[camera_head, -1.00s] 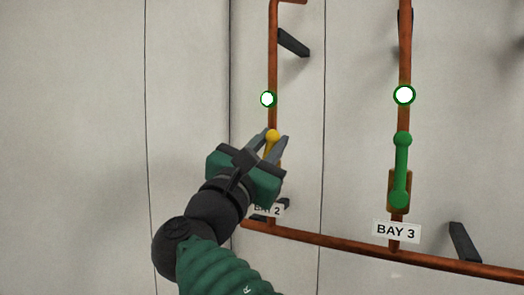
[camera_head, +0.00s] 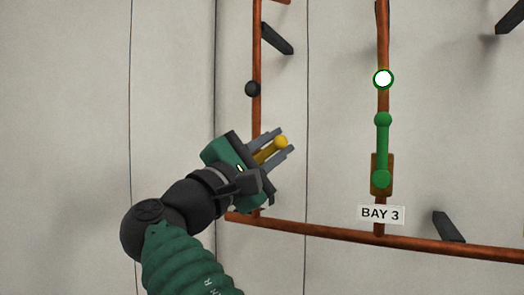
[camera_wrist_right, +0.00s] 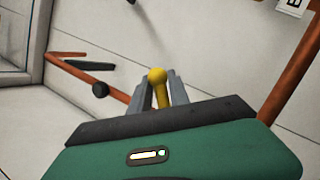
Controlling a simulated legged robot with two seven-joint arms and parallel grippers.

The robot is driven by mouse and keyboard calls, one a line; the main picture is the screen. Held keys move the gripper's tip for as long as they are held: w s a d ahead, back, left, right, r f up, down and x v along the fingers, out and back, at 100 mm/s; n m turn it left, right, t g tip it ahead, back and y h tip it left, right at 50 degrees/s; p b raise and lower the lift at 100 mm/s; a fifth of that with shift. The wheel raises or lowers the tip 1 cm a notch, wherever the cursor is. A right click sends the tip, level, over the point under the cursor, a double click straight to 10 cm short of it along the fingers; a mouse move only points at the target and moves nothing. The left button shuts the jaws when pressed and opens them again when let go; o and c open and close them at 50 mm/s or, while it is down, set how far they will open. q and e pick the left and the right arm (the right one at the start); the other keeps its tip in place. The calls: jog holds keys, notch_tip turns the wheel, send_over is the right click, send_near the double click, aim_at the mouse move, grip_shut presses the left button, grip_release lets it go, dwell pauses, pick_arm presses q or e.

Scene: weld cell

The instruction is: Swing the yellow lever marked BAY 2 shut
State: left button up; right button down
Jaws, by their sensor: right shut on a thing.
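The yellow lever (camera_head: 270,149) ends in a round knob and points up and to the right, tilted away from the left copper pipe. My right gripper (camera_head: 280,146) is shut on the lever, with a grey finger on each side and the knob showing at the tips. In the right wrist view the lever (camera_wrist_right: 159,88) stands between the fingers of the gripper (camera_wrist_right: 160,92). The lever's pivot and the BAY 2 label are hidden behind my gripper. The round indicator (camera_head: 252,88) on the pipe above is dark. My left gripper is not in view.
To the right, a green lever (camera_head: 382,150) stands upright on another copper pipe, above the BAY 3 label (camera_head: 380,214) and below a lit white indicator (camera_head: 383,78). A copper pipe (camera_head: 330,236) runs along the bottom. Dark brackets (camera_head: 277,39) stick out from the pale wall.

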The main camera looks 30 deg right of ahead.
jog(key=f+m+g, duration=0.1)
jog(key=m, duration=0.2)
jog(key=s+f+m+g, duration=0.1)
jog(key=f+m, duration=0.1)
jog(key=m, duration=0.1)
jog(key=d+f+m+g, duration=0.1)
jog(key=m+g, duration=0.1)
jog(key=m, duration=0.1)
jog(key=shift+s+f+y, duration=0.25)
jog(key=shift+f+y, duration=0.1)
jog(key=shift+y, duration=0.05)
jog(key=shift+w+f, duration=0.1)
jog(key=shift+f, duration=0.05)
